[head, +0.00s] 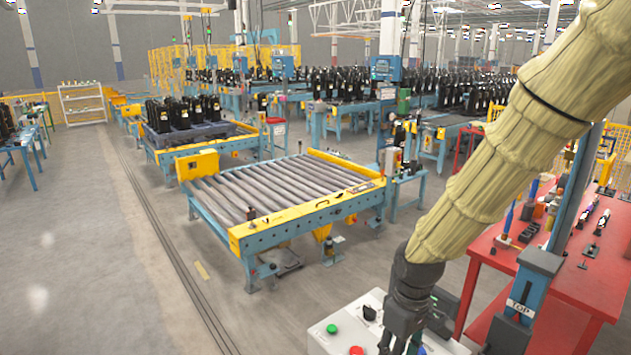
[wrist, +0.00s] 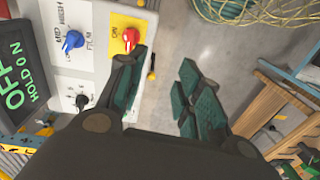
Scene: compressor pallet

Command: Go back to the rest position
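My gripper (wrist: 160,95) is open in the wrist view, its green-padded fingers apart with only grey floor between them. In the head view my gripper (head: 402,330) is dark and points down at the lower middle, in front of a pale control box (head: 345,322) with green and red buttons. My arm, in a tan sleeve, comes down from the upper right. The wrist view shows a control panel (wrist: 92,70) beside the left finger, with a blue knob (wrist: 73,41) and a red knob (wrist: 130,37) on a yellow plate. I cannot tell whether the finger touches the panel.
A roller conveyor (head: 280,195) with a yellow and blue frame stands mid-floor, empty. A red workbench (head: 555,262) with tools is at right. A dark display (wrist: 22,75) with green letters is left in the wrist view. Open floor (head: 75,240) lies at left.

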